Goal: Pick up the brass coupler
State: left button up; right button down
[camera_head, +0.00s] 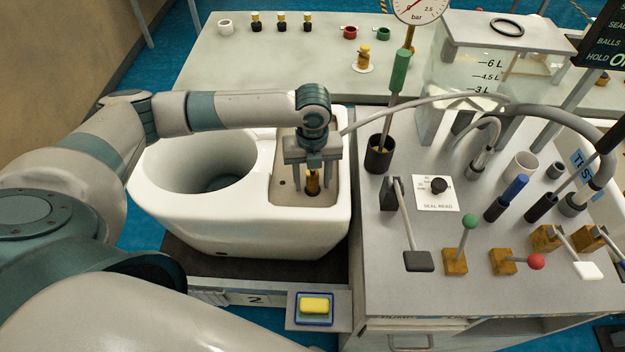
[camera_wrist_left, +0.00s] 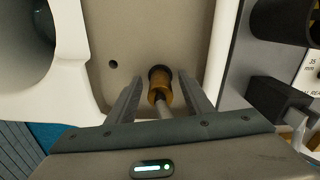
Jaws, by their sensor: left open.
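A brass piece that looks like the brass coupler (camera_head: 312,182) stands in the recessed deck of the white toilet (camera_head: 200,233). In the left wrist view the brass coupler (camera_wrist_left: 160,88) is a short brass cylinder with a dark end, and a grey rod runs from it toward my gripper. My left gripper (camera_head: 312,180) points down over it, with one finger on each side. In the left wrist view my left gripper (camera_wrist_left: 160,92) is open, with gaps beside the coupler. My right gripper is not in view.
The toilet's rim and recess walls (camera_head: 343,190) stand close around my left gripper. Another brass piece (camera_head: 364,58) sits on a white disc on the back table. The test bench (camera_head: 385,270) at right carries levers and holders. A yellow sponge (camera_head: 314,304) lies in front.

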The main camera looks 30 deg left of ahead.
aim_at(314, 173)
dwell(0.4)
pick_arm(q)
grip_shut()
jog(key=shift+r+b, duration=0.3)
jog(key=shift+r, duration=0.1)
jog(key=r+b, duration=0.1)
jog(key=r, duration=0.2)
jog(key=shift+d+r+b, duration=0.15)
jog(key=shift+d+b, duration=0.05)
jog(key=shift+b, duration=0.1)
jog(key=s+d+r+b, duration=0.1)
jog(key=s+d+r, duration=0.1)
jog(key=d, duration=0.3)
jog(key=s+d+r+b, duration=0.1)
jog(key=s+d+r, duration=0.1)
jog(key=d+r, duration=0.3)
jog(key=shift+s+d+b, duration=0.2)
jog(key=shift+s+b, duration=0.1)
jog(key=shift+b, duration=0.05)
jog(key=shift+f, duration=0.1)
